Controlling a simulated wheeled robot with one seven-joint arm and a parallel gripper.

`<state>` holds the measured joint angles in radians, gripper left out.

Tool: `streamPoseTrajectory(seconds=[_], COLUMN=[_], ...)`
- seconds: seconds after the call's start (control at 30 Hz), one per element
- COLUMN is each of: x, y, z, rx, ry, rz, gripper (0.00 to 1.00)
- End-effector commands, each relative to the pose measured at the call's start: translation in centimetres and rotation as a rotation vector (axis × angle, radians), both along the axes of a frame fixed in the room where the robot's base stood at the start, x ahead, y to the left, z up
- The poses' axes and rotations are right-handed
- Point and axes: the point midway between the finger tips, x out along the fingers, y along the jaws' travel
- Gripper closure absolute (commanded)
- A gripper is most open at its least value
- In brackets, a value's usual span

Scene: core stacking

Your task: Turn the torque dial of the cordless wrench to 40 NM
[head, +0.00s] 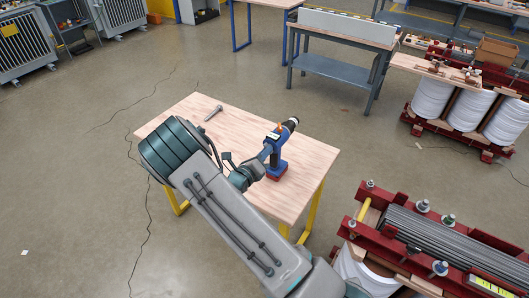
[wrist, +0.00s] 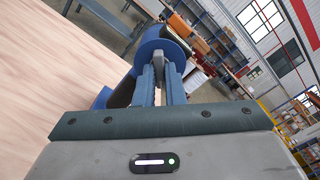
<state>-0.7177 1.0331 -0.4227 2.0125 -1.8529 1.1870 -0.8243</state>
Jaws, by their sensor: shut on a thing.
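The cordless wrench (head: 277,147) stands upright on the wooden-topped table, with a blue body, black nose and red base. My gripper (head: 263,156) reaches it from the left, at the rear end of its upper body. In the wrist view, the two fingers of my gripper (wrist: 161,72) are closed on a narrow grey ridge, apparently the torque dial (wrist: 162,61), at the wrench's round blue end (wrist: 165,36). The dial's scale and numbers cannot be read in either view. The wrench's dark handle (wrist: 122,93) shows to the left of the fingers.
A grey metal tool (head: 213,112) lies on the table (head: 185,108) at its far left; the tabletop around the wrench is otherwise clear. A red-framed core with grey laminations (head: 440,240) stands close at the right. A grey bench (head: 335,66) stands behind.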

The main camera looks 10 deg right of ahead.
Motion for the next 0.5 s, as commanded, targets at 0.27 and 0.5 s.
streamPoseTrajectory(seconds=[0.27,0.5], x=[-0.03,-0.03], y=[-0.04,-0.04], z=[-0.01,-0.01], rx=[-0.002,-0.001], ry=[0.002,0.001], rz=[-0.001,-0.001], gripper=[1.00,0.68])
